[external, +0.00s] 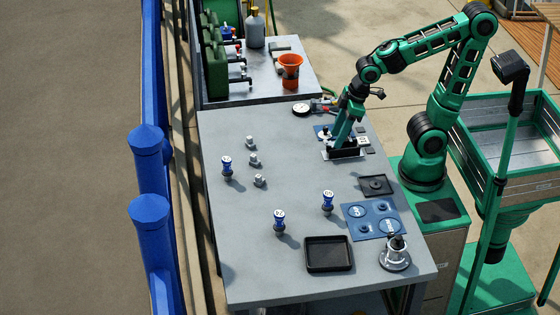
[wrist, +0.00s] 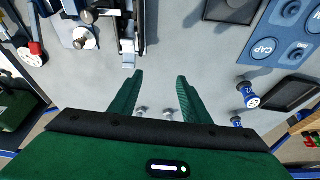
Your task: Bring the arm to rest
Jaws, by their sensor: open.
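My gripper (external: 343,135) is at the end of the bent green arm, over the far right part of the grey table (external: 225,250), beside a dark fixture (external: 345,153). In the wrist view its two green fingers (wrist: 160,78) are spread apart, with only bare grey table showing between the tips. It holds nothing. The fixture also shows in the wrist view (wrist: 126,35), just beyond the left finger. From the external view I cannot tell how high the fingertips are above the table.
Several blue-topped pieces (external: 328,201) and grey fittings (external: 254,160) stand on the table. A blue mat (external: 348,209), black tray (external: 330,266) and metal fitting (external: 395,257) lie nearer. A gauge (external: 301,110) and orange cup (external: 290,68) are behind. A green-framed bin (external: 505,105) stands right.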

